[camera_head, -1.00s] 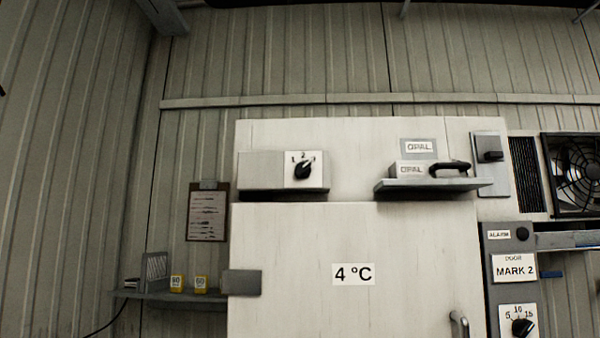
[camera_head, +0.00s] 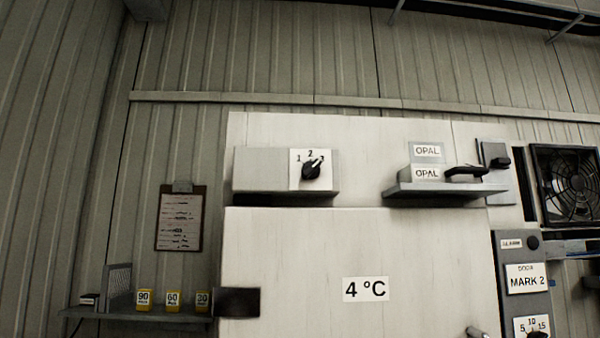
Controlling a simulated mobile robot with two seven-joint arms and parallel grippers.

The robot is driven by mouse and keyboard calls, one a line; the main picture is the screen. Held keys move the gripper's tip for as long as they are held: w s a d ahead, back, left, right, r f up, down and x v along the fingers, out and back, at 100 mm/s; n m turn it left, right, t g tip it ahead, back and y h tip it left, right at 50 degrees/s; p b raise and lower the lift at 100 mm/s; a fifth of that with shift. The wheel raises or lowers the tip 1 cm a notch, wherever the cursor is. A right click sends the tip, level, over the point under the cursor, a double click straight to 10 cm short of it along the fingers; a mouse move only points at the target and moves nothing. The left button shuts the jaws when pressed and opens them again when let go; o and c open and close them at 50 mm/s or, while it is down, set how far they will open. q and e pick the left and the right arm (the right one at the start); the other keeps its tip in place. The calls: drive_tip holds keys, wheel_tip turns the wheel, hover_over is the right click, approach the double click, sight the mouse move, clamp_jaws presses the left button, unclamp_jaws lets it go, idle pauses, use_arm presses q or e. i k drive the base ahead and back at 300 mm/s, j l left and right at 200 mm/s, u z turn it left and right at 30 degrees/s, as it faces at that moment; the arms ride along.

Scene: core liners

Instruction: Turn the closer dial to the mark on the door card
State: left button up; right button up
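The closer dial (camera_head: 311,171) is a black knob on a white plate marked 1, 2 and 3, on the grey closer box (camera_head: 262,170) above the white door (camera_head: 270,270). Its pointer leans up and right, toward the 3, which it partly covers. The door card (camera_head: 526,279) reads "DOOR MARK 2" and is on the grey panel at the right. Neither of my grippers is in view.
A small shelf (camera_head: 444,190) with an OPAL block and a black handle juts out above the door. Yellow timers (camera_head: 173,300) stand on a left shelf. A fan (camera_head: 567,185) is at right.

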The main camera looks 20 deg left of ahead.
sight(310, 170)
drive_tip(key=i+j, duration=0.1)
drive_tip(key=j, duration=0.35)
drive_tip(key=i+j, duration=0.1)
drive_tip(key=j, duration=0.3)
drive_tip(key=i+j, duration=0.1)
drive_tip(key=j, duration=0.35)
drive_tip(key=i+j, duration=0.1)
drive_tip(key=j, duration=0.35)
drive_tip(key=z, duration=0.05)
